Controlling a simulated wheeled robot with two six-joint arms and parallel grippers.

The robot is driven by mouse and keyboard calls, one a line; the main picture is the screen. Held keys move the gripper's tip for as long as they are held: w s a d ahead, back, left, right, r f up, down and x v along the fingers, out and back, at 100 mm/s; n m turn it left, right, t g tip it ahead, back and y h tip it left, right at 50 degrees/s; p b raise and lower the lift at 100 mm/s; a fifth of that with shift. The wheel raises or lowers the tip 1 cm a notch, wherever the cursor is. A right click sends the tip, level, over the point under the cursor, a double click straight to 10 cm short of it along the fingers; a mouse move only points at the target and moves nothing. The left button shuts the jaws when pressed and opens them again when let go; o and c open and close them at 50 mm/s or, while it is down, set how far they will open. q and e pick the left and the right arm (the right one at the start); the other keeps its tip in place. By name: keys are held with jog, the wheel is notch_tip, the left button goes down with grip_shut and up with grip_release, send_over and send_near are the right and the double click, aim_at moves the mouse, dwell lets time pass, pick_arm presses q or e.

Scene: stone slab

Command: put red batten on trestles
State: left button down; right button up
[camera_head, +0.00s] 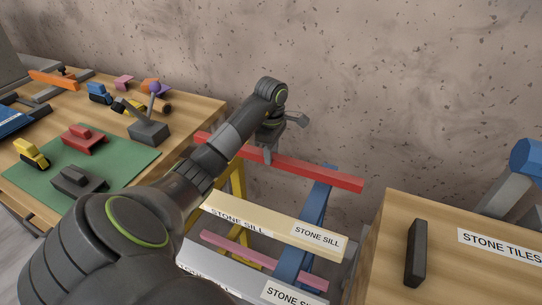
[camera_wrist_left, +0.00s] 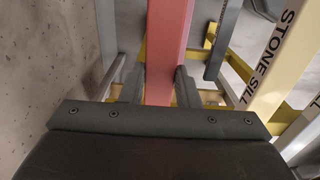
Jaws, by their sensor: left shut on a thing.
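The red batten (camera_head: 315,176) is a long bar that runs across the yellow trestle (camera_head: 237,183) and the blue trestle (camera_head: 313,205) in the head view. I cannot tell whether it touches both trestle tops. My left gripper (camera_head: 268,156) is shut on the red batten near its middle, from above. In the left wrist view the batten (camera_wrist_left: 170,45) passes between the two fingers of my left gripper (camera_wrist_left: 158,85), with yellow trestle bars (camera_wrist_left: 215,54) below it. My right gripper is not in view.
A cream stone sill (camera_head: 270,222), a pink bar (camera_head: 215,240) and a grey sill (camera_head: 215,284) lie in front of the batten. A wooden table (camera_head: 200,112) with toy vehicles stands left. A table with a dark block (camera_head: 416,253) stands right. A speckled wall is behind.

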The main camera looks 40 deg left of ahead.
pick_arm(q)
jog(key=shift+f+b, duration=1.4)
jog(key=shift+f, duration=0.3)
jog(key=shift+f, duration=0.1)
jog(key=c, duration=1.5)
grip_release()
jog(key=shift+f, duration=0.15)
jog(key=shift+c, duration=0.2)
jog(key=o, duration=0.5)
jog(key=shift+c, duration=0.2)
notch_tip(320, 180, up, 13)
jog(key=p, duration=1.1)
jog(key=shift+f+p, duration=0.2)
jog(key=shift+p, duration=0.15)
jog(key=shift+f, duration=0.1)
